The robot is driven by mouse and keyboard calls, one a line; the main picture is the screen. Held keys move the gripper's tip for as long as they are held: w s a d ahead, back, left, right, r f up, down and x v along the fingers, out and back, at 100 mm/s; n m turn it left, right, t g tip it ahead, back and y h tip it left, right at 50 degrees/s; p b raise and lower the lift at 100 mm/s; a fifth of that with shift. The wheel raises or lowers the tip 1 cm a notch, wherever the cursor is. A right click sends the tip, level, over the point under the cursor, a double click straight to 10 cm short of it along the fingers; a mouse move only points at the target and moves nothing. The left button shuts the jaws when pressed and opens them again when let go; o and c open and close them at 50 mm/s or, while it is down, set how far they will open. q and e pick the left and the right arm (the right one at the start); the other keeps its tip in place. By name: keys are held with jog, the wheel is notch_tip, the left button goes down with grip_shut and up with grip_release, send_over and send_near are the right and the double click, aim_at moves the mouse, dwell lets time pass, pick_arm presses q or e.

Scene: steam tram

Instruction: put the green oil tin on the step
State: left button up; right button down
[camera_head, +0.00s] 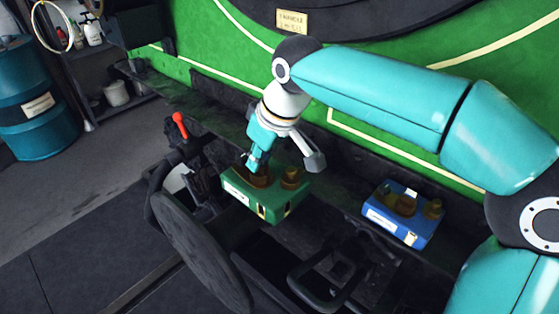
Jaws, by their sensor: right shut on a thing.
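The green oil tin (262,203), with a pale label and brass-brown fittings on top, is at the middle of the head view. My right gripper (260,168) comes down from above and is shut on a brown fitting on its top. The tin is over the dark metalwork beside the tram's green side; I cannot tell whether it touches anything beneath. A dark ledge (190,107) runs along the foot of the green side. A dark framed foothold (320,294) shows lower down; I cannot tell which of these is the step. My left gripper is not in view.
A blue tin (403,220) with similar brown fittings stands to the right of the green tin. A red-knobbed lever (180,126) and a large dark round buffer (195,250) are to the left. A blue drum (38,105) and shelves stand far left. Floor is clear at lower left.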

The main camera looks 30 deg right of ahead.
jog(key=shift+f, duration=0.35)
jog(key=shift+d+r, duration=0.1)
jog(key=shift+d, duration=0.15)
jog(key=w+d+p, duration=0.3)
jog(key=w+d, duration=0.1)
jog(key=d, duration=0.5)
jog(key=w+d+p, duration=0.2)
jog(key=w+d, duration=0.1)
jog(key=d, duration=0.6)
notch_tip(320, 180, down, 7)
jog(key=shift+a, duration=0.15)
jog(key=shift+w+b, duration=0.1)
jog(key=shift+b, duration=0.2)
jog(key=shift+f, duration=0.25)
jog(key=c, duration=1.2)
grip_release()
